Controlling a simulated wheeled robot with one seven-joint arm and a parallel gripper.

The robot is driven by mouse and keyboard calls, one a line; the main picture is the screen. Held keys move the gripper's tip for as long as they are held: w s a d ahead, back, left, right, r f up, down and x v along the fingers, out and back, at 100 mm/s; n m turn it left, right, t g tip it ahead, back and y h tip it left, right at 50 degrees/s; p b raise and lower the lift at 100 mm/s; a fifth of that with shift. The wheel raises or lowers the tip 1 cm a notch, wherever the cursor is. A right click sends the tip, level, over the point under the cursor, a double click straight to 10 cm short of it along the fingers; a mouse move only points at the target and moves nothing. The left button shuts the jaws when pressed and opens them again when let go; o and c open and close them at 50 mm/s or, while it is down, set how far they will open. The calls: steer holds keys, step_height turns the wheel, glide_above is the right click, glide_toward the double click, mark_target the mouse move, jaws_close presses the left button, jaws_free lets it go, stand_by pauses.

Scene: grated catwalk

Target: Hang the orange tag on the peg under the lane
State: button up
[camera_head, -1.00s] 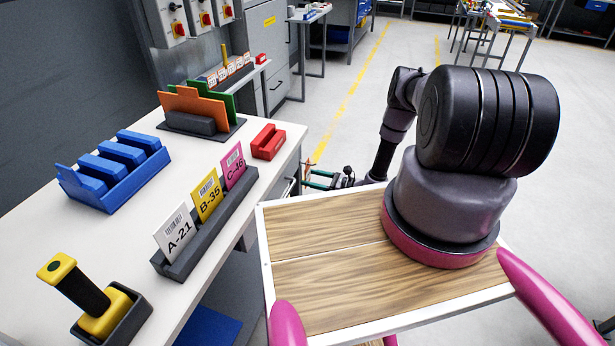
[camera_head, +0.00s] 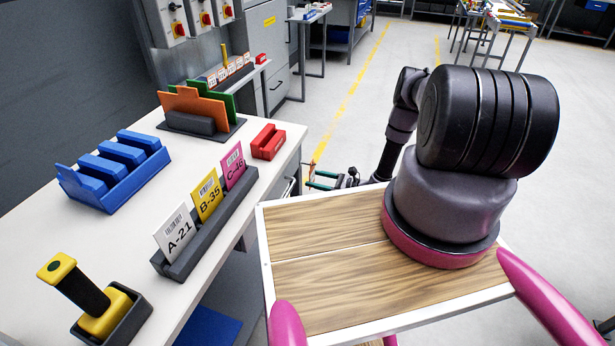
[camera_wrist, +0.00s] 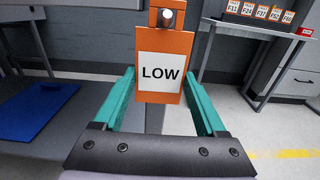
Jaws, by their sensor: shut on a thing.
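The orange tag (camera_wrist: 143,87) with a white LOW label hangs upright in the wrist view, its face toward the camera. My gripper (camera_wrist: 160,80) is shut on the tag, with one teal finger at each side edge. A bright round metal spot (camera_wrist: 166,15) shows at the hole near the tag's top; I cannot tell whether it is the peg end in the hole or behind it. In the head view my gripper (camera_head: 325,180) is small, beyond the wooden top and right of the bench, with a thin orange piece beside it.
The white bench (camera_head: 75,225) holds a card stand (camera_head: 210,235), a blue bin (camera_head: 118,180) and a red block (camera_head: 268,142). In the wrist view a side table with labelled cards (camera_wrist: 262,12) stands at upper right. A blue mat (camera_wrist: 35,108) lies at left. Floor is open at right.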

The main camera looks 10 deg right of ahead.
steer(key=shift+d+r, duration=0.1)
steer(key=shift+d, duration=0.05)
steer(key=shift+s+d+r, duration=0.35)
steer(key=shift+s+d, duration=0.2)
steer(key=shift+d, duration=0.15)
steer(key=shift+s+d, duration=0.15)
steer(key=shift+d, duration=0.1)
stand_by(0.3)
steer(key=shift+v, duration=1.9)
steer(key=shift+s+d, duration=0.1)
steer(key=shift+d, duration=0.05)
